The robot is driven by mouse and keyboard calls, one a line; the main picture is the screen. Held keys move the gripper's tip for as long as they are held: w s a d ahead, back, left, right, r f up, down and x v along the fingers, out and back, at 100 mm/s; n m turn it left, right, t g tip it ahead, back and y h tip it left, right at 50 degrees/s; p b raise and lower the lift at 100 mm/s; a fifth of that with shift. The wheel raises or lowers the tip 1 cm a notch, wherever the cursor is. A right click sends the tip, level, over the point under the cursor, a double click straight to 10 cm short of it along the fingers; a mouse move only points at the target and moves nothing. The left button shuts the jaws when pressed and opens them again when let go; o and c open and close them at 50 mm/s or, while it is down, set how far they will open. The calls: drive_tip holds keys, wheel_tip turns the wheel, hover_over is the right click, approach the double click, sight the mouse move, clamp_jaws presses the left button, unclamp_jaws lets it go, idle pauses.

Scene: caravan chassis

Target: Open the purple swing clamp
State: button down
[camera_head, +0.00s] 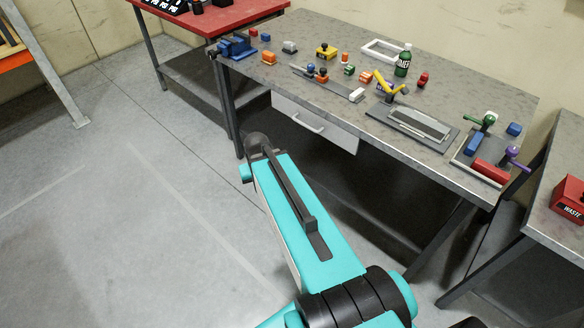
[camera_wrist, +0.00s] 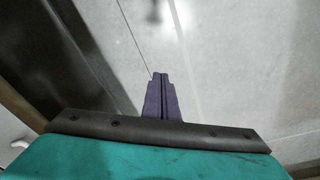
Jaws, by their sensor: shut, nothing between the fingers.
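The purple swing clamp (camera_head: 515,158) is at the right front corner of the grey workbench, in the head view. Its purple handle leans out near the bench's right edge, beside a red cylinder (camera_head: 491,172) on a grey plate. A green-handled clamp (camera_head: 486,120) and a blue block (camera_head: 474,143) sit just behind it. My gripper shows in the wrist view (camera_wrist: 162,88), with its purple fingers together and nothing between them. It points at the bare floor, away from the clamp. In the head view my fingers are not distinguishable, and the clamp does not show in the wrist view.
The workbench (camera_head: 450,165) also holds a green bottle (camera_head: 403,62), a yellow-handled clamp (camera_head: 388,84), a blue vise (camera_head: 236,46) and several small blocks. A drawer (camera_head: 314,123) is under its front. A red waste box (camera_head: 569,198) stands on a side table at right. Open floor lies left.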

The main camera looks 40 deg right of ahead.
drive_tip(key=s+a+f+n+g+b, duration=0.25)
drive_tip(key=s+a+f, duration=0.45)
drive_tip(key=a+f, duration=0.5)
drive_tip(key=s+a+f+g+b, duration=0.2)
drive_tip(key=s+f+g+b, duration=0.2)
drive_tip(key=s+f, duration=1.5)
drive_tip(key=s+n+b, duration=0.1)
drive_tip(key=b, duration=0.2)
drive_tip(key=shift+s+f+y, duration=0.3)
drive_tip(key=shift+s+f, duration=0.05)
drive_tip(key=shift+f, duration=0.05)
drive_tip(key=shift+d, duration=0.1)
